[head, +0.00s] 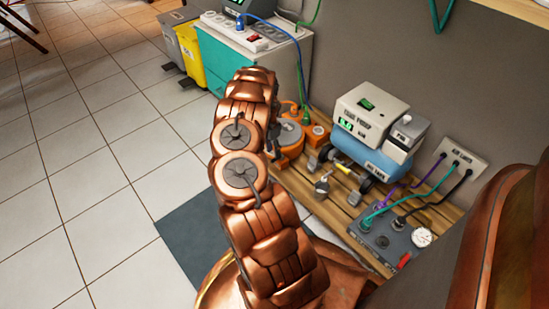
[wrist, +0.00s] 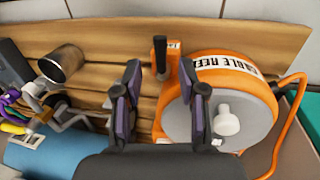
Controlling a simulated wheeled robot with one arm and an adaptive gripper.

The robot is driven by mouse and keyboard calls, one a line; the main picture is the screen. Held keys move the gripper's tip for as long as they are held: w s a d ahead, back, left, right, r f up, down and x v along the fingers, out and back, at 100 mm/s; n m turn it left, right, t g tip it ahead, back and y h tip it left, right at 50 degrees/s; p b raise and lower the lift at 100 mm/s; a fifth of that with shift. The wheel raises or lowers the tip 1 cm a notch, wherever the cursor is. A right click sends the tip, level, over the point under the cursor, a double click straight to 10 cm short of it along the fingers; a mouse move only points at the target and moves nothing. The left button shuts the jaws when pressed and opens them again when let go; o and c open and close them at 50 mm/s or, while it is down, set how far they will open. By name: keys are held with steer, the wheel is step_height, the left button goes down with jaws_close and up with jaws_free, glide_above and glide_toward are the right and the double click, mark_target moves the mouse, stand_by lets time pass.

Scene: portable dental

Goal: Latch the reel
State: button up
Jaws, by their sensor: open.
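The cable reel (wrist: 218,112) is orange with a grey disc face, a white knob and a "CABLE REEL" label; it fills the right of the wrist view. In the head view the reel (head: 290,136) is partly hidden behind my arm. An orange upright post with a black-tipped lever (wrist: 160,57) stands just left of the reel. My gripper (wrist: 167,82) is open, its dark fingers on either side of this post, with the right finger overlapping the reel's disc. Contact cannot be told. The head view does not clearly show my gripper.
A wooden slatted platform (head: 338,217) carries the reel, a white pump unit (head: 368,108) on a blue tank (head: 365,153), and a grey box (head: 392,240) with cables and a gauge. A metal cup (wrist: 62,63) stands left of my gripper. A teal-sided cabinet (head: 228,66) stands behind.

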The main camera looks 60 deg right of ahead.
mark_target(277, 159)
steer(key=f, duration=0.2)
steer(key=f+b, duration=0.1)
steer(key=shift+s+a+f, duration=0.15)
steer(key=shift+s+f, duration=0.2)
steer(key=shift+c, duration=0.3)
jaws_close()
